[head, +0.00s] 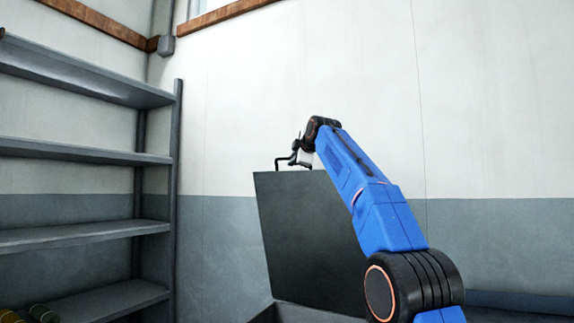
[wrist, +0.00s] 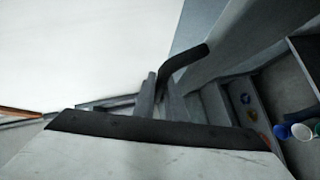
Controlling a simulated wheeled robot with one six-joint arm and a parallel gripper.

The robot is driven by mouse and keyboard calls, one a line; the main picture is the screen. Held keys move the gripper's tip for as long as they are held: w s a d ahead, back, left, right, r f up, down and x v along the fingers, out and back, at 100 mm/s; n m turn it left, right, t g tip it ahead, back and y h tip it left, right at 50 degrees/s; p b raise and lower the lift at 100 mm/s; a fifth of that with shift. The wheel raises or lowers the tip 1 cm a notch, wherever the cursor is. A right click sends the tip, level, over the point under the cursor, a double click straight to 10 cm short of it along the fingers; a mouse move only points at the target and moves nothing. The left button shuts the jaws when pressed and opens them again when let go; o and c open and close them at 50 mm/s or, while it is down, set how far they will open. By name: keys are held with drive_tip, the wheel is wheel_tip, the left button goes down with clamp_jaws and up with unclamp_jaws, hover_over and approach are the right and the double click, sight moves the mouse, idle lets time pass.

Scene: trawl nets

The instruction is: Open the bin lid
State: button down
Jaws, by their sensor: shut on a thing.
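The bin lid (head: 312,235) is a dark grey panel standing up steeply, close to upright, above the bin (head: 268,314), whose rim just shows at the bottom of the head view. A black bent handle (head: 279,163) sticks out at the lid's top edge. The handle (wrist: 188,60) also shows in the wrist view, running in between the fingers. My gripper (head: 297,157) is at the lid's top edge and shut on the handle. Its fingers (wrist: 158,97) show in the wrist view. Most of the bin is below the frame.
A grey metal shelf unit (head: 85,152) stands at the left, with dark yellowish items (head: 42,313) low down. A pale wall with a grey lower band is behind. Small blue, white and green objects (wrist: 300,131) show at the right of the wrist view.

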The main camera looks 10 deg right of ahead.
drive_tip(key=shift+w+d+r, duration=0.15)
drive_tip(key=shift+d+r, duration=0.05)
drive_tip(key=c, duration=1.8)
unclamp_jaws()
drive_tip(key=v, duration=1.7)
drive_tip(key=shift+s+r, duration=0.1)
drive_tip(key=shift+s, duration=0.1)
